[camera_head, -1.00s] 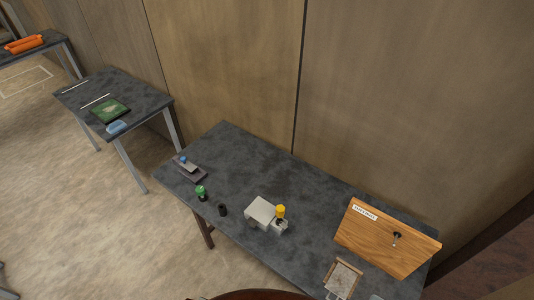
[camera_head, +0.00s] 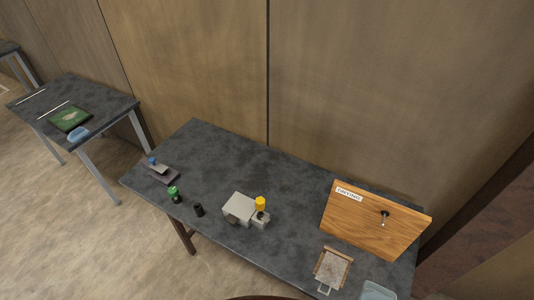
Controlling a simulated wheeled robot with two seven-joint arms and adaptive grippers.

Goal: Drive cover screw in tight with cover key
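A light grey block (camera_head: 239,208) sits near the front edge of the dark table. A smaller grey piece (camera_head: 260,220) is at its right side, with a yellow-topped part (camera_head: 260,203) standing upright on it. A green-topped knob (camera_head: 174,194) and a short black cylinder (camera_head: 198,210) stand to the left. A small black item with a pale tip (camera_head: 384,215) is on the tilted wooden board. I cannot tell which of these is the cover key, and no cover screw can be made out at this size. Neither of my grippers is in view.
The wooden board (camera_head: 355,228) carries a white label. A small framed tray (camera_head: 333,268) and a pale blue dish (camera_head: 377,291) lie at the table's front right. A grey piece with a blue knob (camera_head: 162,171) is at the far left. The table's back middle (camera_head: 255,165) is clear.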

